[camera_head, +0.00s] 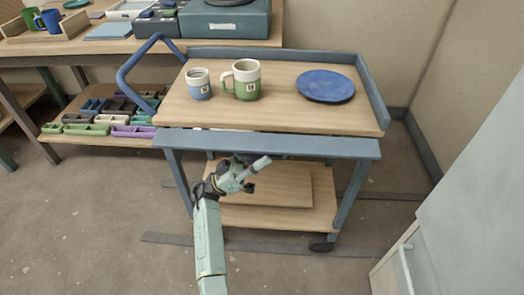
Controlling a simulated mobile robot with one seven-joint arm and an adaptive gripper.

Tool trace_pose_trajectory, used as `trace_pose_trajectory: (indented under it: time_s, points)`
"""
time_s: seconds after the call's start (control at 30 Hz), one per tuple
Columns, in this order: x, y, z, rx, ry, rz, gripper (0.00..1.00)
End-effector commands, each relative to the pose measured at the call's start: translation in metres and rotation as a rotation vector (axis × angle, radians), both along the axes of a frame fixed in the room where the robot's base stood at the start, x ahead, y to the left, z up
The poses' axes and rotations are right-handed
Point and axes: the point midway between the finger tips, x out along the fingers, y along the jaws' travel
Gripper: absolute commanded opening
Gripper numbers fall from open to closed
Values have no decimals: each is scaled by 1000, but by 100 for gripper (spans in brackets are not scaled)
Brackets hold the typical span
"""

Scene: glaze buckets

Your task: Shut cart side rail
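The cart has a wooden top (285,112) with raised blue-grey rails along its back (270,54) and right side (372,95). The front side rail (270,145) is a long blue-grey board lying out from the front edge, a little below the top. It looks folded down, not standing up like the other rails. My gripper (250,176) is in front of the cart, just below the front rail in the picture. It is small and partly lost among my arm links, so I cannot tell its opening or whether it touches the rail.
A blue-white mug (199,87), a green-white mug (246,82) and a blue plate (325,86) stand on the top. The cart's lower shelf (278,217) is behind my arm. A workbench (70,45) stands at left, a pale cabinet (470,220) at right. Floor at front left is clear.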

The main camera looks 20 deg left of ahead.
Motion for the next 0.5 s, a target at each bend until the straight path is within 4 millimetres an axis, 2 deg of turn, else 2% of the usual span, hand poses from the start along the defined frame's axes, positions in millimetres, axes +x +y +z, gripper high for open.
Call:
trace_pose_trajectory:
  time_s: [0.27,0.5]
  points:
    - [0,-1,1,0,0,0,33]
    - [0,-1,1,0,0,0,18]
